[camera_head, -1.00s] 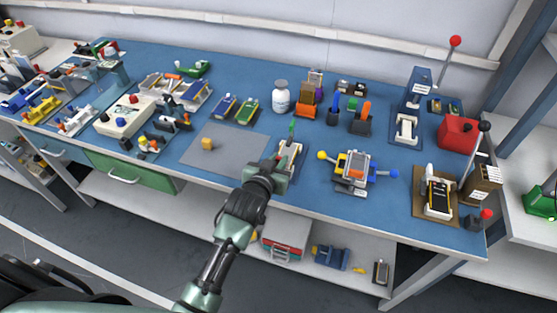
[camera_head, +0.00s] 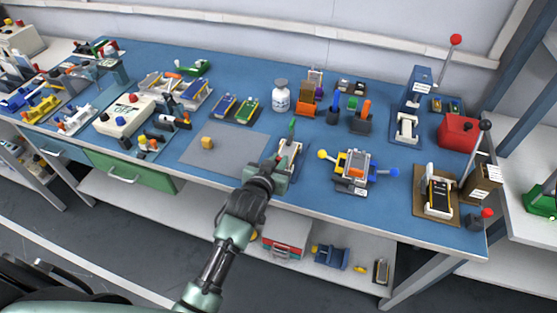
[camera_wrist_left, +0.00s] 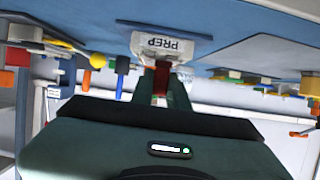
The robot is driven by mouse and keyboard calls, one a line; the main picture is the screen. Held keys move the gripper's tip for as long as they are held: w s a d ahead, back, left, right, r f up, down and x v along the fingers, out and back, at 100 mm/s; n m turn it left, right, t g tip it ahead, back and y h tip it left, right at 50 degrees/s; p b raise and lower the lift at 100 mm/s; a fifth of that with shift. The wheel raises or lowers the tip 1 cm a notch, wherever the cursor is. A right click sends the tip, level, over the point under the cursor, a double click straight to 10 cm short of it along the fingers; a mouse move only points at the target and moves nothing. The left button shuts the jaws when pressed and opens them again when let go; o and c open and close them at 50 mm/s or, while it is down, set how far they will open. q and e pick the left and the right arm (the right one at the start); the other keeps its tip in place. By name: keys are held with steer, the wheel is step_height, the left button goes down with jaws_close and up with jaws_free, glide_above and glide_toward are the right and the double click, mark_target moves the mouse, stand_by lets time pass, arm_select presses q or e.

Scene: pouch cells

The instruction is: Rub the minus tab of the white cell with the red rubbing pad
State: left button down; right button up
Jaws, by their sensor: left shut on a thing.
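My left gripper (camera_head: 281,164) is over the front end of a small light-coloured fixture (camera_head: 291,151) near the table's front edge. In the left wrist view, its fingers (camera_wrist_left: 163,88) are shut on a red block, which looks like the rubbing pad (camera_wrist_left: 161,78). The fixture, with a white PREP label (camera_wrist_left: 166,45), is right beyond the pad. I cannot tell if they touch. A pale piece in the fixture may be the white cell, but its minus tab is hidden or too small to make out. My right gripper is not in view.
A grey mat (camera_head: 226,150) with a small yellow block (camera_head: 207,142) lies left of the fixture. A clamp device with yellow and blue knobs (camera_head: 353,168) stands close on the right. A white bottle (camera_head: 281,97) and orange-handled tools (camera_head: 362,118) stand behind.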

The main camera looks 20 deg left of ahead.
arm_select(q)
steer(key=shift+f, duration=0.3)
steer(key=shift+a, duration=0.15)
steer(key=shift+a+p, duration=0.35)
steer(key=shift+a, duration=0.35)
steer(key=shift+d+f, duration=0.1)
steer(key=shift+d, duration=0.7)
steer(key=shift+a, duration=0.1)
steer(key=shift+a+p, duration=0.6)
steer(key=shift+a, duration=0.1)
steer(key=shift+d, duration=0.85)
steer(key=shift+a+p, duration=0.6)
steer(key=shift+a, duration=0.25)
steer(key=shift+d, duration=0.9)
